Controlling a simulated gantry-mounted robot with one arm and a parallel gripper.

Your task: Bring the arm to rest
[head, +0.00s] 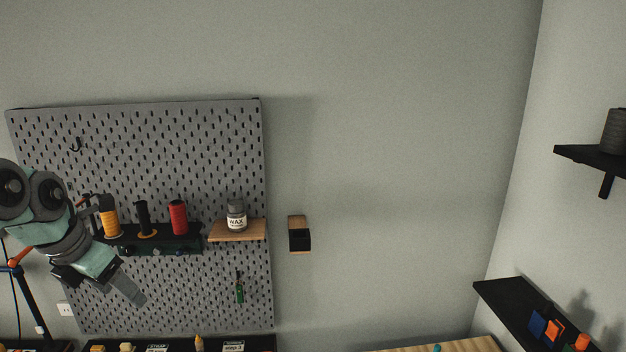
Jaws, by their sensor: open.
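My arm (70,245) reaches in from the left edge of the head view, in front of the left part of the pegboard. My gripper (128,289) hangs at the arm's lower end and points down to the right. It is open, and I see nothing held in it. It is below the small spool shelf in the picture. Its fingers overlap each other in this view, so the gap between them is hard to see.
A grey pegboard (235,160) bears a dark shelf with orange, black and red spools (179,217), and a wooden shelf with a wax jar (236,217). A green-handled tool (239,293) hangs below. Black shelves (580,155) are on the right wall. The wall between is mostly bare.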

